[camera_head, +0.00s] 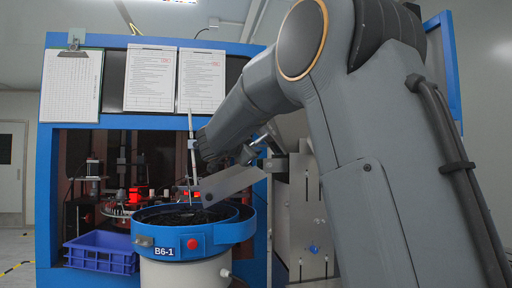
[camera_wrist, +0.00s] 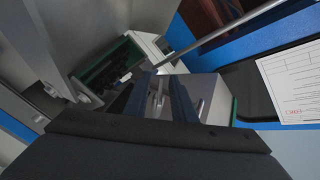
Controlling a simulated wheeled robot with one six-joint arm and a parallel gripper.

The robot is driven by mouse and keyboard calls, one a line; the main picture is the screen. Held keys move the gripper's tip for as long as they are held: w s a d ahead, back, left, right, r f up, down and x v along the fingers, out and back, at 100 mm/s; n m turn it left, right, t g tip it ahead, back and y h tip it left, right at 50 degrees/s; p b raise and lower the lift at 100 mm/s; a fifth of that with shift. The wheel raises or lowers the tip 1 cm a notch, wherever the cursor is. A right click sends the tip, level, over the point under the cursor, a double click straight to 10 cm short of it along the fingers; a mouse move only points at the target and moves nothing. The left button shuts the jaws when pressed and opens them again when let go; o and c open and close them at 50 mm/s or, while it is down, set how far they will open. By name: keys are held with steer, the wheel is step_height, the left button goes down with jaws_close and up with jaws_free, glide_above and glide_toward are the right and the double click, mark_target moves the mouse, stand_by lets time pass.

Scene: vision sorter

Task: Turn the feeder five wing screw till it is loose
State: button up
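My gripper (camera_wrist: 161,92) shows in the wrist view as two dark fingers with a gap between them. A small silver piece (camera_wrist: 158,96), which looks like the wing screw, shows in that gap. It seems narrower than the gap, so the fingers look apart from it, though contact is hard to judge. In the head view my arm reaches left over a grey metal chute (camera_head: 230,183). The small dark gripper end (camera_head: 250,154) shows by the upper part of the chute, and the screw cannot be made out there. A round blue-rimmed bowl feeder (camera_head: 226,234) labelled B6-1 stands below, holding dark parts.
A blue crate (camera_head: 100,261) stands left of the feeder. A blue-framed machine (camera_head: 50,190) with red lights stands behind. Paper sheets (camera_head: 150,80) hang on it. A thin metal rod (camera_wrist: 215,32) crosses close to my fingers. Green-edged boxes (camera_wrist: 100,65) flank them.

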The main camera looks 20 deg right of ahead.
steer(key=shift+x, duration=1.5)
steer(key=shift+c, duration=0.3)
jaws_close()
steer(key=shift+p, duration=0.3)
